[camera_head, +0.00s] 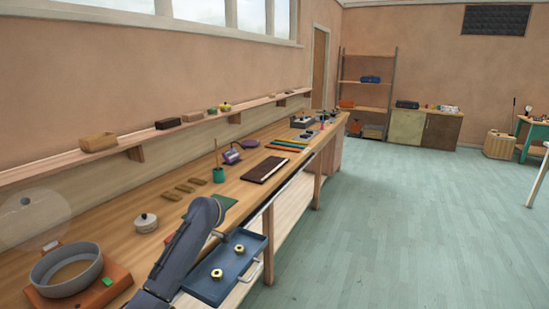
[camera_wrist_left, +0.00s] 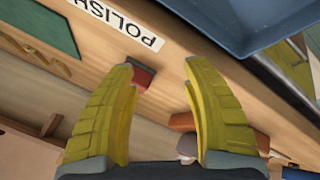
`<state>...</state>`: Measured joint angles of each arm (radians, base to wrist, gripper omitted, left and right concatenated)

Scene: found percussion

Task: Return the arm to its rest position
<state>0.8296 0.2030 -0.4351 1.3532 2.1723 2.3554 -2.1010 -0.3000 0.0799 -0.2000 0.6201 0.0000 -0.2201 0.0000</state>
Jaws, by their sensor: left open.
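My left arm (camera_head: 185,245) comes up from the bottom of the head view and reaches over the front edge of the workbench, beside a blue tray. Its gripper is hidden in that view. In the left wrist view my left gripper (camera_wrist_left: 158,70) has its two yellow fingers spread wide, with nothing held between them. A small red and dark block (camera_wrist_left: 140,76) shows beyond the left fingertip, beside a white label (camera_wrist_left: 115,22) reading POLISH. My right gripper is in neither view.
The blue tray (camera_head: 247,268) holds two brass nuts (camera_head: 217,274) at the bench's front edge. An orange base with a round grey ring (camera_head: 65,270) and a lidded pot (camera_head: 146,222) stand left of my arm. A dark brown panel (camera_head: 263,169) lies farther along. Open floor lies right.

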